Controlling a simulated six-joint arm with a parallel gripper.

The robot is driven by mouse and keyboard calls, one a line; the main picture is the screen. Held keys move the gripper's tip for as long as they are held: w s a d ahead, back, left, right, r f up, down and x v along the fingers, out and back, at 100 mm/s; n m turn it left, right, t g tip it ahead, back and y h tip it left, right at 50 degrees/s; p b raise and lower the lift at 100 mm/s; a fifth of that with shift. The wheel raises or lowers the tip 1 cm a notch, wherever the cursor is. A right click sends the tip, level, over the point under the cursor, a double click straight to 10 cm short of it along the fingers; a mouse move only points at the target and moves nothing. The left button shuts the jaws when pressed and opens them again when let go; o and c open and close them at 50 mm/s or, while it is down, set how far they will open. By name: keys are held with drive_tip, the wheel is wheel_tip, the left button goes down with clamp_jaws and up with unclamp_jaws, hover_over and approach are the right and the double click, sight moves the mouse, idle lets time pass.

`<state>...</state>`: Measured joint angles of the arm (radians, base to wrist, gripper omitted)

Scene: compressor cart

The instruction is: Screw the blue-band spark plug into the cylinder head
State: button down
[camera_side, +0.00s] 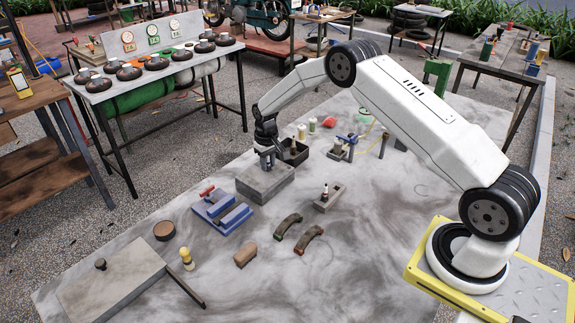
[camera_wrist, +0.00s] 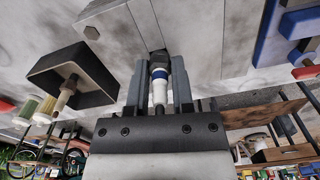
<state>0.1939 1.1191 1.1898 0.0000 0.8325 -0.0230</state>
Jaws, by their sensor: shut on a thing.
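My gripper (camera_side: 267,160) is just above the grey block-shaped cylinder head (camera_side: 264,184), near its far side. In the wrist view my gripper (camera_wrist: 160,72) has its two fingers closed around the blue-band spark plug (camera_wrist: 158,90), whose white body and blue ring show between them. The plug's metal end points at the grey head (camera_wrist: 200,35). Whether its thread is in a hole is hidden. The plug is too small to make out in the side view. Another spark plug (camera_side: 325,193) stands upright in a small grey block (camera_side: 329,203).
A dark open tray (camera_side: 296,156) stands right behind the head and holds a slim part (camera_wrist: 67,95). A blue vise (camera_side: 222,212) is to the front left. Two curved brake shoes (camera_side: 288,225) (camera_side: 308,239) and a brown block (camera_side: 245,255) lie in front. The table's front right is clear.

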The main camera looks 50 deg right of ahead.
drive_tip(key=shift+f+m, duration=0.1)
drive_tip(key=shift+m, duration=1.4)
drive_tip(key=shift+m, duration=0.3)
drive_tip(key=shift+m, duration=2)
drive_tip(key=c, duration=0.7)
unclamp_jaws()
